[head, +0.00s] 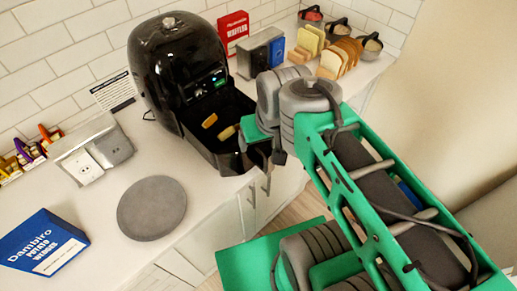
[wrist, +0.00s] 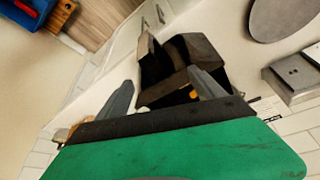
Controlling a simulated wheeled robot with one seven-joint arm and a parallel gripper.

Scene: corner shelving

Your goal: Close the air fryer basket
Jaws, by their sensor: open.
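The black air fryer (head: 178,62) stands on the counter against the tiled wall, with a green-lit display. Its basket (head: 222,160) is pulled out toward the counter's front edge, and two yellowish food pieces (head: 226,133) lie inside. My gripper (head: 262,150) is at the basket's front right side, partly hidden by my own wrist. In the wrist view, my gripper's two grey fingers (wrist: 163,88) are spread apart, with the dark basket (wrist: 190,52) beyond and between them. I cannot tell whether a finger touches the basket or its handle.
A round grey plate (head: 152,207) and a blue box (head: 44,243) lie left of the fryer. A toaster (head: 258,54), a red box (head: 234,32), bread slices (head: 338,58) and several bowls (head: 370,46) stand at the right. White cabinets (head: 240,215) lie below.

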